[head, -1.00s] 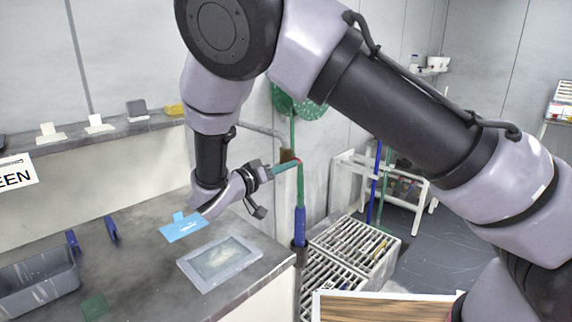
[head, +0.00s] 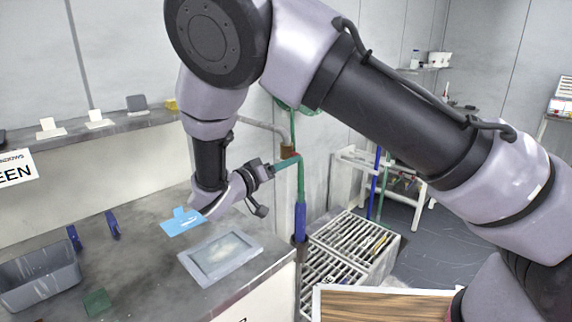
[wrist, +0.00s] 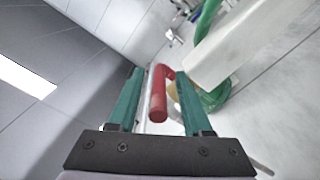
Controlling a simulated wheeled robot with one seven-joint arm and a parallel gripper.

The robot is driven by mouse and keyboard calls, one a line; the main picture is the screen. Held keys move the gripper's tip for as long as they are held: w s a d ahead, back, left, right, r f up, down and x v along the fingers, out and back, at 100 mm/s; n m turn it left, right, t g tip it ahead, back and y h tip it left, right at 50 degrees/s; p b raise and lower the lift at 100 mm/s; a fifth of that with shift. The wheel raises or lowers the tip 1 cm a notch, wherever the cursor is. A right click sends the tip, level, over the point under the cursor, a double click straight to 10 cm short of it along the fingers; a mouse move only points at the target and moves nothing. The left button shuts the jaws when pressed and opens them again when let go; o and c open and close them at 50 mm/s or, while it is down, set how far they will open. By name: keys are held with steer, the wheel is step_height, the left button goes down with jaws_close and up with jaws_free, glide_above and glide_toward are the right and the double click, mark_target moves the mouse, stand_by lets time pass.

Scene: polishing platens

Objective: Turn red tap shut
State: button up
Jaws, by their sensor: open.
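The red tap handle (wrist: 158,98) shows in the wrist view as a short red bar with a bent top. It lies between the two teal fingers of my gripper (wrist: 160,74), with a visible gap on each side. My gripper is open around it, and I see no clear contact. In the head view my gripper (head: 287,163) reaches right to the top of the green pipe (head: 301,185). The handle is almost wholly hidden there by the fingers.
A bench (head: 150,262) below my arm carries a grey framed plate (head: 190,272), a blue piece (head: 183,225) and a grey bin (head: 40,290). Slatted crates (head: 350,240) stand right of the pipe. A pale block (wrist: 218,50) is close beside the right finger.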

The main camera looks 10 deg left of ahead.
steer(key=v, duration=1)
steer(key=shift+s+a, duration=0.25)
steer(key=shift+s, duration=0.1)
